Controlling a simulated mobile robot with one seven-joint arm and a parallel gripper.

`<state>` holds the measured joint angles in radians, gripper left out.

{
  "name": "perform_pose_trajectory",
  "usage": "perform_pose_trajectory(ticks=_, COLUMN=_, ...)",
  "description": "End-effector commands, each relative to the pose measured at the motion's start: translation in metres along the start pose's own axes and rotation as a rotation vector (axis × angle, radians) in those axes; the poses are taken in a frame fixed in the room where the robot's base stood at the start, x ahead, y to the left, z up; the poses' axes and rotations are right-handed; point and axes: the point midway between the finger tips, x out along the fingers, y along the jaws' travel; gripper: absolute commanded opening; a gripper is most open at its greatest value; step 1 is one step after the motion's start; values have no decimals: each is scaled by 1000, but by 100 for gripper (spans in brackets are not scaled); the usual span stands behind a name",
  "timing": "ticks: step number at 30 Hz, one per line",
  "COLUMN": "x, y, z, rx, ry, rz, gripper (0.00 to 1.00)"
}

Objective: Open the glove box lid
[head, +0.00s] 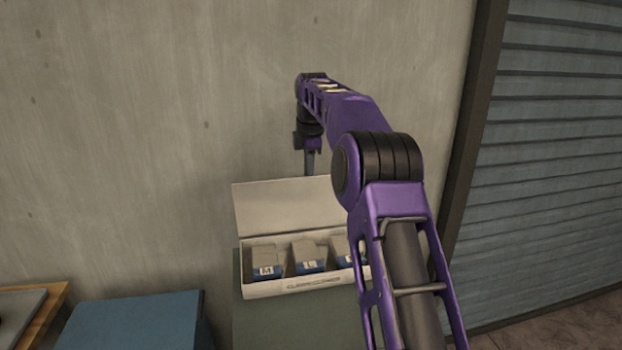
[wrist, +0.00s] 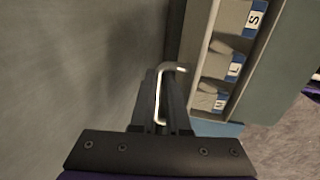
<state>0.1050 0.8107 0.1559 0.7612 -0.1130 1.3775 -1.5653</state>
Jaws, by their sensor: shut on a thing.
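The glove box (head: 292,288) is a long pale box on a grey-green stand. Its lid (head: 270,207) stands raised, upright or nearly so, along the back, and the inside is exposed. In the wrist view the lid (wrist: 199,30) is seen along its edge beside the box's contents. A bright bent handle (wrist: 160,93) sits between my gripper's fingers. My gripper (wrist: 163,108) is shut on this handle. In the head view my gripper (head: 310,172) is at the lid's top edge, and my arm hides the box's right end.
Several glove packs, including one marked M (head: 266,262), stand inside the box. A concrete wall (head: 150,120) rises close behind. A blue surface (head: 135,322) is at the lower left, and a slatted shutter (head: 560,150) is at the right.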

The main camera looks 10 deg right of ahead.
Motion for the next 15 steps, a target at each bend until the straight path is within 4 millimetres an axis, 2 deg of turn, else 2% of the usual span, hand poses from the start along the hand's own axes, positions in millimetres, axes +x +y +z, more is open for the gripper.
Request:
perform_pose_trajectory(ticks=1, x=6, y=2, z=1, rx=0, ry=-1, rz=-7, gripper=0)
perform_pose_trajectory(ticks=15, x=11, y=21, z=1, rx=-1, ry=-3, rz=-6, gripper=0)
